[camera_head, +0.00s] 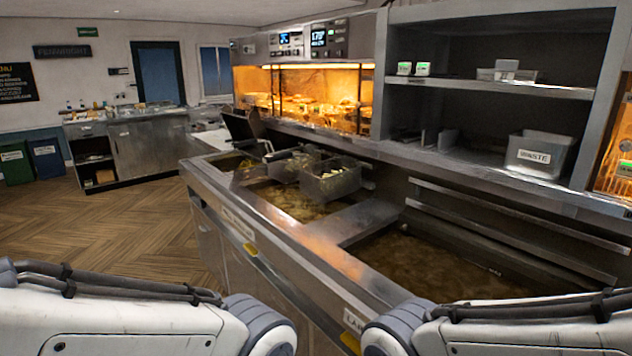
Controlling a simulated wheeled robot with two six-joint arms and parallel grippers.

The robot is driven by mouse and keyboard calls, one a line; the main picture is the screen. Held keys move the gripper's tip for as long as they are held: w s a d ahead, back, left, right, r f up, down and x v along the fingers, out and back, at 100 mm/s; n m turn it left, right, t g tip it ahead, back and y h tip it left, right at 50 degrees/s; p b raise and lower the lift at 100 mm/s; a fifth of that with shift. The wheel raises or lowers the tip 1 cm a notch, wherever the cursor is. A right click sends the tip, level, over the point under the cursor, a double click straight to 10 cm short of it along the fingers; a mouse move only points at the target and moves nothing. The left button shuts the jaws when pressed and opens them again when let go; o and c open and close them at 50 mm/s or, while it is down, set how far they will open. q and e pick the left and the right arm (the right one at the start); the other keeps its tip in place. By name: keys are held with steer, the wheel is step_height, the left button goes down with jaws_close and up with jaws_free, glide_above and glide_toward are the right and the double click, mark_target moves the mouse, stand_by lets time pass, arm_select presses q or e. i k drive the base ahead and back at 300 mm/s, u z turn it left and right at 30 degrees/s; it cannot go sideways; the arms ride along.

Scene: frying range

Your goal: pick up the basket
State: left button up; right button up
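A metal wire basket (331,180) with pale food in it is over the middle oil vat (298,203) of the fryer. A second basket (290,165) sits just left of it, also with something pale inside. Both are well ahead of my arms, with a clear gap between. Parts of my left and right arms show along the bottom edge, but neither gripper is in view.
The fryer counter's front edge (238,211) runs diagonally before me. A large vat of brown oil (435,265) lies open at right. Shelves above hold a bin marked WASTE (541,152). The wooden floor (110,232) at left is clear.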

mark_target(327, 180)
steer(key=u, duration=0.3)
steer(key=k, duration=1)
steer(key=u, duration=1.3)
steer(key=i, duration=3.8)
steer(key=z, duration=0.6)
steer(key=i, duration=1)
steer(key=z, duration=1.9)
steer(key=i, duration=0.95)
steer(key=u, duration=0.25)
